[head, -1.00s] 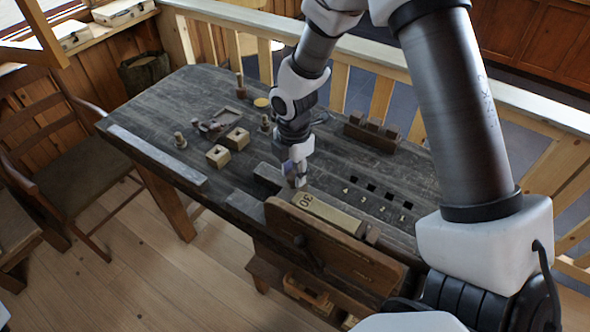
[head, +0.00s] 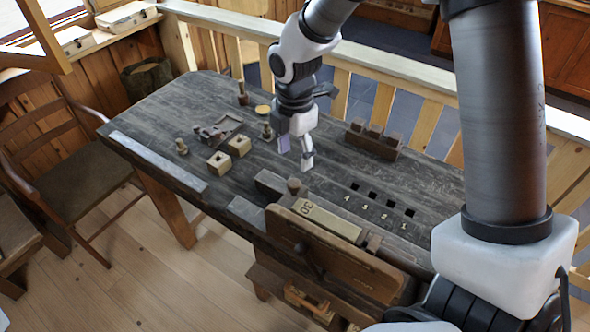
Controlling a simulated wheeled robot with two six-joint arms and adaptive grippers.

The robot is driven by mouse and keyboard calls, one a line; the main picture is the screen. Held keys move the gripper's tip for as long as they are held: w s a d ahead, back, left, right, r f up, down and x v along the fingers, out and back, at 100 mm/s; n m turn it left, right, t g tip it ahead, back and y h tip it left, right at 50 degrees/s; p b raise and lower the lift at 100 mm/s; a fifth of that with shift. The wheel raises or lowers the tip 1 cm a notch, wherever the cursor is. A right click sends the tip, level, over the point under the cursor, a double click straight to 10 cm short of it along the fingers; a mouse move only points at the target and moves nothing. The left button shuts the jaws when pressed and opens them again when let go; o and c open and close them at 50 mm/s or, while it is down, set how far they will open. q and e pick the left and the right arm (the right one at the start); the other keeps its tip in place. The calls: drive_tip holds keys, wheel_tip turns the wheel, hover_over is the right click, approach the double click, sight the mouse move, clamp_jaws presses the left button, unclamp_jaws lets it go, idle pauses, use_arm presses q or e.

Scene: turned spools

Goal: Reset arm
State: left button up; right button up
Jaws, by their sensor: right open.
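My right arm comes in from the right, and its gripper (head: 297,160) hangs open above the dark wooden workbench (head: 330,165). Its fingers point down, and nothing shows between them. The block lies by the wooden vise (head: 335,255) at the bench's front edge. My left gripper is out of view.
A dark rack (head: 373,139) stands at the back. Numbered square holes (head: 372,196) lie right of the gripper. A railing (head: 430,95) runs behind the bench.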

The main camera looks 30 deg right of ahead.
drive_tip(key=shift+r, duration=1.35)
